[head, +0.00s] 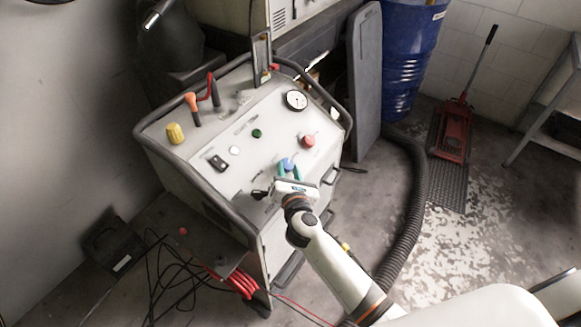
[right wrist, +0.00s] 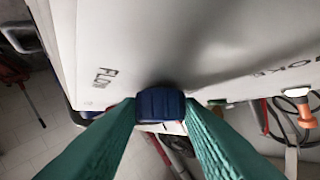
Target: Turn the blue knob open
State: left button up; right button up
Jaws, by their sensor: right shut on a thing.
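The blue knob (head: 288,163) is on the sloped white panel of the grey machine, near its front edge in the head view. In the right wrist view the dark blue ribbed knob (right wrist: 160,105) sits between the green fingertips. My right gripper (head: 289,172) reaches the knob from the front, and its two green fingers (right wrist: 160,110) are shut on it, one at each side. The lettering "FLOW" is on the panel beside the knob in the right wrist view. My left gripper is not in view.
The panel (head: 262,160) also holds a red knob (head: 308,140), a yellow knob (head: 175,133), a gauge (head: 296,100), a green button (head: 257,133), a black switch (head: 217,163) and levers with orange and red grips. A dark tube rail runs around the panel.

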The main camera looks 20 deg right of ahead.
jog(key=shift+a+r+m+g+h+p, duration=0.1)
jog(key=shift+a+m+g+h+p, duration=0.15)
jog(key=shift+m+g+h, duration=0.5)
jog(key=shift+m+h, duration=0.25)
jog(key=shift+m, duration=0.2)
jog(key=o, duration=1)
jog(key=shift+c, duration=0.2)
jog(key=v, duration=1.2)
jog(key=shift+f, duration=0.2)
jog(key=shift+w+f, duration=0.1)
